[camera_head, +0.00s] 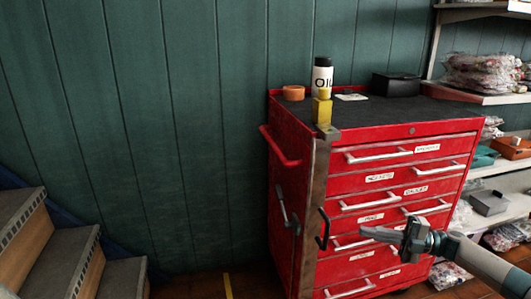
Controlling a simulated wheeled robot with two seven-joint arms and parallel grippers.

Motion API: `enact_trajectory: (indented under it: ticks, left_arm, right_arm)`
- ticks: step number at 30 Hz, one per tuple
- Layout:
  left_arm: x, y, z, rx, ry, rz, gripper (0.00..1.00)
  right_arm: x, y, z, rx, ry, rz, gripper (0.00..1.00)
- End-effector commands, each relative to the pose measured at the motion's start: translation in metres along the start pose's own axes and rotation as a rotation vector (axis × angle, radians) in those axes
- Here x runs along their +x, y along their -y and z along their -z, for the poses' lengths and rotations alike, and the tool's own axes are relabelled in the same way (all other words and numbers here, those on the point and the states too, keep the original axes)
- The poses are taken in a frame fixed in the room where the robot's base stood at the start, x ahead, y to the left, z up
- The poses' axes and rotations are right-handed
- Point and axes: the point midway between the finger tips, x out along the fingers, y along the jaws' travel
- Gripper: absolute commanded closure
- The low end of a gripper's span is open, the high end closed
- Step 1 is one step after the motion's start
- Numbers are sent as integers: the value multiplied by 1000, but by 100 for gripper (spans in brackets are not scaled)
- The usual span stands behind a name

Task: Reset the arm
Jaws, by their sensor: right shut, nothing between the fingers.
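My right arm (482,262) comes in from the lower right. My right gripper (372,233) is shut and empty, in front of the lower drawers of a red tool cabinet (345,165). Its fingers point left. The picture does not show clearly how far the fingertips are from the drawer fronts. My left gripper is not in view.
Shelves with bagged goods (480,75) stand at the right. Steps (50,250) rise at the left. Some floor between is clear.

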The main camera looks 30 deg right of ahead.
Motion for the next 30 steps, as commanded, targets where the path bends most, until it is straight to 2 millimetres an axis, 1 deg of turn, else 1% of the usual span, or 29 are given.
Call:
enact_trajectory:
  ticks: [6,8,11,14,17,18,20,21,23,24,26,27,29,30]
  left_arm:
    - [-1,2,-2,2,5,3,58]
    - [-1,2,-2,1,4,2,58]
    - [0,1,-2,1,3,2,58]
    - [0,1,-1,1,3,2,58]
    - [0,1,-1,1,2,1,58]
    - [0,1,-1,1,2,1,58]
    - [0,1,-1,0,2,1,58]
    - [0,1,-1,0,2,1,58]
    - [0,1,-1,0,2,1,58]
    - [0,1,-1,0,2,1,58]
    - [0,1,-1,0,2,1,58]
    - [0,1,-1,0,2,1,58]
    - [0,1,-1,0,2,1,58]
    - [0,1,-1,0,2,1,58]
  right_arm:
    - [2,3,1,7,5,-4,100]
    - [5,8,1,18,16,-9,100]
    - [14,23,3,53,48,-26,100]
    - [30,48,8,113,104,-51,100]
    - [49,80,16,200,184,-83,100]
    - [58,94,20,241,221,-94,100]
    - [70,116,28,310,279,-112,100]
    - [79,130,35,357,319,-121,100]
    - [90,152,47,431,379,-134,100]
    - [98,166,55,481,418,-141,100]
    - [108,186,69,558,476,-147,100]
    - [115,199,80,612,515,-149,100]
    - [125,217,97,692,571,-150,100]
    - [131,229,109,748,608,-149,100]
